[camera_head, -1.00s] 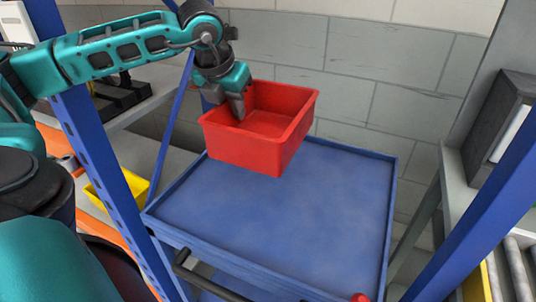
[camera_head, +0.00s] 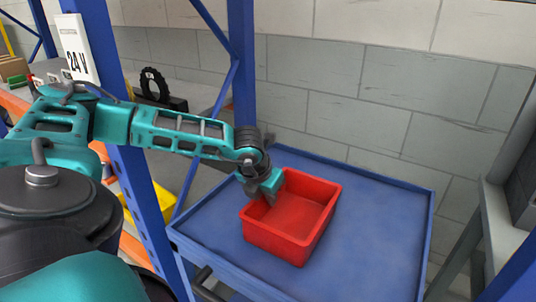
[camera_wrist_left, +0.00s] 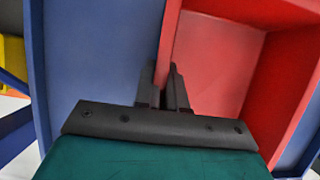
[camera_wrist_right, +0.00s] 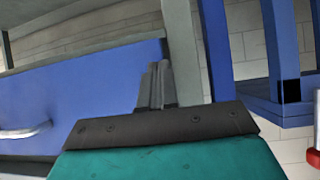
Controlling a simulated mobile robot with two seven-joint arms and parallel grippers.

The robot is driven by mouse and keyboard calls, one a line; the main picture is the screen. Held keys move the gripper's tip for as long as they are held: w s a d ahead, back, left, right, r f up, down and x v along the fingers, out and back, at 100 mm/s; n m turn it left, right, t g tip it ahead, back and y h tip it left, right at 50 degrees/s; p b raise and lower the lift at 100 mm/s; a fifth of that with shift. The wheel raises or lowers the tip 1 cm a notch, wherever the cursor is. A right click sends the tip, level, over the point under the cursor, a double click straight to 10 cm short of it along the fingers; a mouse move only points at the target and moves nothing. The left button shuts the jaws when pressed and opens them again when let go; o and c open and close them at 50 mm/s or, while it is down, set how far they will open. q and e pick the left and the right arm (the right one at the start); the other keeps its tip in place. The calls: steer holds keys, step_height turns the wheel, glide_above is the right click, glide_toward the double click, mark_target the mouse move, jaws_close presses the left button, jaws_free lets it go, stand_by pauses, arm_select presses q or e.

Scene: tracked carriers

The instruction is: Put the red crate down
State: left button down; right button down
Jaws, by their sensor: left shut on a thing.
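The red crate (camera_head: 318,190) is over the left-middle of the blue trolley top (camera_head: 385,220), upright and looking empty. It appears at or very close to the surface; I cannot tell if it touches. My left gripper (camera_head: 266,196) is shut on the crate's left wall. In the left wrist view the fingers (camera_wrist_left: 168,88) pinch the wall of the crate (camera_wrist_left: 215,60), with the blue surface (camera_wrist_left: 95,55) beside it. My right gripper (camera_wrist_right: 156,85) shows only in the right wrist view, with its fingers together and nothing between them.
The trolley top has a low raised rim and is clear to the right of the crate. A blue upright post (camera_head: 135,170) and a yellow bin (camera_head: 152,205) stand left. A block wall (camera_head: 380,90) is behind. A grey frame (camera_head: 500,220) stands right.

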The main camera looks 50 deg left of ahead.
steer(key=shift+r, duration=0.15)
arm_select(q)
steer(key=shift+f, duration=0.15)
steer(key=c, duration=1.2)
jaws_free()
arm_select(e)
steer(key=shift+w+a+r, duration=0.1)
steer(key=shift+w+a, duration=0.05)
steer(key=shift+a, duration=0.1)
arm_select(q)
steer(key=shift+r, duration=0.3)
steer(key=p+v, duration=0.1)
steer(key=v, duration=0.9)
steer(key=shift+s+r, duration=0.2)
steer(key=shift+r, duration=0.1)
steer(key=shift+s+d+r, duration=0.15)
steer(key=shift+s+r, duration=0.05)
steer(key=shift+r, duration=0.25)
arm_select(e)
steer(key=shift+s+d, duration=0.35)
steer(key=shift+d, duration=0.1)
